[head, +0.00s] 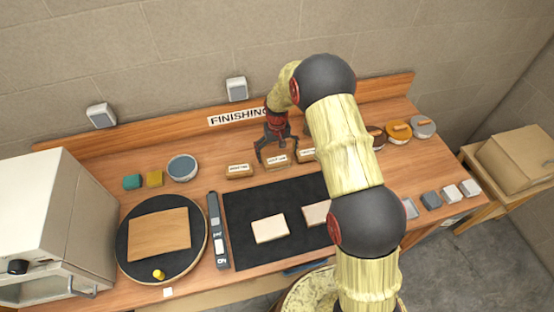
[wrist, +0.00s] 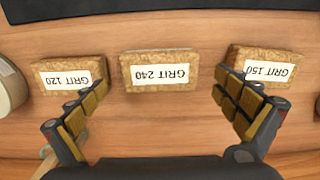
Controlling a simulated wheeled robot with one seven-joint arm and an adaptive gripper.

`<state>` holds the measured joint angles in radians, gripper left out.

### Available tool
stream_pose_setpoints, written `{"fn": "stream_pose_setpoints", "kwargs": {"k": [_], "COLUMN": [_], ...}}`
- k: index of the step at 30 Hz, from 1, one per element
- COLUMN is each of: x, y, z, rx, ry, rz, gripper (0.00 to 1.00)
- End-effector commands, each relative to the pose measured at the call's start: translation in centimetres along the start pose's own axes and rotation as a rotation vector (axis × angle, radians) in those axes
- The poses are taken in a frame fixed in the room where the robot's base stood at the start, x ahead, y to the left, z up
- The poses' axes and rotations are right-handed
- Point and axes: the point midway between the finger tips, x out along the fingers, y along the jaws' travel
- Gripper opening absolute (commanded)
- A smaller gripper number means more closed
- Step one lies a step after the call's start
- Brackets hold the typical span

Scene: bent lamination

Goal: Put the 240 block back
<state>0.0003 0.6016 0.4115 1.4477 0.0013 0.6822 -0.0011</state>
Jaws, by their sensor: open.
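The 240 block is a cork block with a white "GRIT 240" label, upside down in the wrist view (wrist: 160,71). It sits in the middle of a row of three on the wooden bench, and in the head view (head: 276,163) it shows below my gripper. My gripper (head: 278,152) is open and empty, pointing down at the row. In the wrist view its fingers (wrist: 161,88) spread either side of the 240 block, apart from it. The left finger overlaps the edge of the GRIT 120 block (wrist: 68,75); the right finger overlaps the GRIT 150 block (wrist: 262,70).
A black mat (head: 250,203) with two pale pieces (head: 270,229) lies in front of the row. A backboard with a FINISHING sign (head: 236,117) stands behind. A round turntable (head: 126,257) with a wooden sheet is left. Several discs and small blocks are right.

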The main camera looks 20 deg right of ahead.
Motion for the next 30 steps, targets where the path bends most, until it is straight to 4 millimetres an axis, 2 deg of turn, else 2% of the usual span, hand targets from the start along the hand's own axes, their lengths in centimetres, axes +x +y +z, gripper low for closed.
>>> {"fn": "stream_pose_setpoints", "kwargs": {"k": [1,6,9,17,19,23,27,30], "x": [-1.3,-4.7,-6.3,-8.9,-10.4,-15.3,-21.7,-25.6], "y": [0.0,0.0,0.0,0.0,0.0,0.0,0.0,0.0], "z": [-0.1,-0.1,0.0,0.1,0.4,2.0,5.2,7.9], "rx": [0.000,0.000,0.000,0.000,0.000,0.000,0.000,0.000], "ry": [0.005,0.003,0.003,0.006,0.018,0.059,0.117,0.157], "rz": [0.000,0.000,0.000,0.000,0.000,0.000,0.000,0.000], "gripper": [1.00,1.00,1.00,1.00,1.00,1.00,1.00,1.00]}}
